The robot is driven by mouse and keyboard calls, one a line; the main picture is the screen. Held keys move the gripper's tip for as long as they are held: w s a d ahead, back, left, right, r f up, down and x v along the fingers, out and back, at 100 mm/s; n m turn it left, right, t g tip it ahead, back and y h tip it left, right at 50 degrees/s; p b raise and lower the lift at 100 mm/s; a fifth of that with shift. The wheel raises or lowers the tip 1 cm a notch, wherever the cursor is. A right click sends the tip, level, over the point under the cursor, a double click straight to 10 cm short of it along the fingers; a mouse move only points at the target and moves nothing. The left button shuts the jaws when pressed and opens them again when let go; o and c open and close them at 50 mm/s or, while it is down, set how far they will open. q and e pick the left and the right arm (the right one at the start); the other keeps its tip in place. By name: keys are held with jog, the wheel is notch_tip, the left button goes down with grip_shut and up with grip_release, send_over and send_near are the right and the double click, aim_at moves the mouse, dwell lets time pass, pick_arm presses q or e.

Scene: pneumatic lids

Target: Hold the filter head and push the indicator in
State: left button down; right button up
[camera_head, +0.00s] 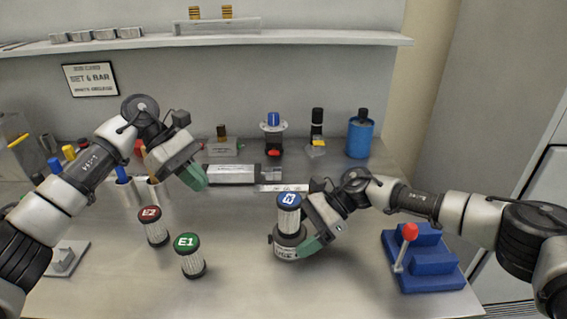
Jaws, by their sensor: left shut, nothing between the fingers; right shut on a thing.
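A pleated cylinder with a blue labelled cap (289,213) stands upright on a round grey metal body (288,245) with a printed label. I take this to be the filter head; no indicator is clearly distinguishable on it. My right gripper (306,246), with green fingertips, is shut on this assembly from its right side; the fingers hide part of it, so I cannot tell exactly which part is gripped. My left gripper (197,180) is shut and empty, raised above the bench to the left, apart from the assembly.
Loose filter cartridges, red-capped (153,226) and green-capped (188,255), stand left of the assembly. A blue fixture with a red-knobbed lever (430,265) stands at right. A blue cylinder (360,137) and a regulator (273,135) stand at the back. The front middle bench is clear.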

jog(key=shift+f, duration=0.1)
jog(key=o, duration=0.9)
jog(key=shift+w, duration=0.1)
